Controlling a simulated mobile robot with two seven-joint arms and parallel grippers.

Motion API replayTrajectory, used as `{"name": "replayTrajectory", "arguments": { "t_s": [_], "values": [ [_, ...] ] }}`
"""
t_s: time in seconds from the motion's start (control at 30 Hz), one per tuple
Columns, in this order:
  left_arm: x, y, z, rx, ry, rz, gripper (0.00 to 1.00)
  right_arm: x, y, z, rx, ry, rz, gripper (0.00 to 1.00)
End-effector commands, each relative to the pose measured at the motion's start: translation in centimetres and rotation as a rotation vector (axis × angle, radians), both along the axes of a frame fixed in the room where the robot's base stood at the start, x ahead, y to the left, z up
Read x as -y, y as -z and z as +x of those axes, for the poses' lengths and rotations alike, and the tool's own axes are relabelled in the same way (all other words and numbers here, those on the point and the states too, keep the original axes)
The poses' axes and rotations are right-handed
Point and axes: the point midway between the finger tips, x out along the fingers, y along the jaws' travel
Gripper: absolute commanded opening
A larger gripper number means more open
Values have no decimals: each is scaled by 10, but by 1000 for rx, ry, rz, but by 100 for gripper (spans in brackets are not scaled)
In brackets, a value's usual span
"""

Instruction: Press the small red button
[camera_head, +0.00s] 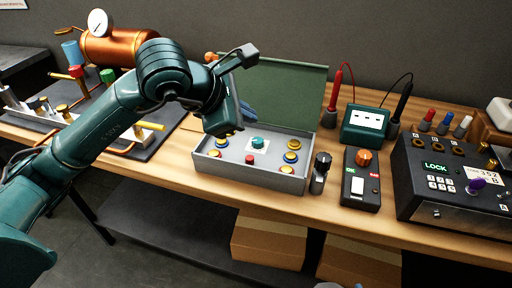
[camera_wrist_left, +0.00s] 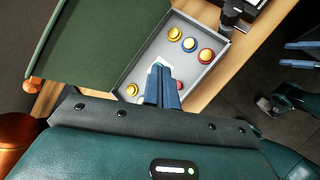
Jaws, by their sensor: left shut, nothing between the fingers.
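The small red button (camera_head: 250,159) sits low near the front wall of a grey box (camera_head: 285,183) whose green lid (camera_head: 285,90) stands open. In the left wrist view the red button (camera_wrist_left: 178,86) shows only partly, beside and behind my fingers. My left gripper (camera_wrist_left: 160,84) is shut and empty, its blue fingers together over the box. In the head view my arm and wrist hide much of this gripper. The teal knob (camera_head: 258,142) on a white plate is behind the red button. I cannot tell whether the fingertips touch anything.
Several yellow-topped buttons (camera_head: 291,157) flank the knob inside the box. A black-knobbed device (camera_head: 322,162), a switch box (camera_head: 361,188) and a keypad unit (camera_head: 440,190) stand to the right. A copper boiler (camera_head: 115,48) stands back left. Cardboard boxes (camera_head: 268,245) sit below the table.

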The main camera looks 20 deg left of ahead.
Motion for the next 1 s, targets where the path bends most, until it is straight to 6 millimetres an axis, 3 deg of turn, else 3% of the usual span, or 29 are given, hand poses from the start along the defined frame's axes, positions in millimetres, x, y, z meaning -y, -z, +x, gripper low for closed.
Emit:
{"name": "replayTrajectory", "arguments": {
  "t_s": [0.53,1.0],
  "values": [
    [-5,3,2,15,-16,23,0,0,9,-5,-17,5,4,36],
    [-6,67,2,15,-15,23,0,-2,35,1,-7,33,79,36]
  ]
}}
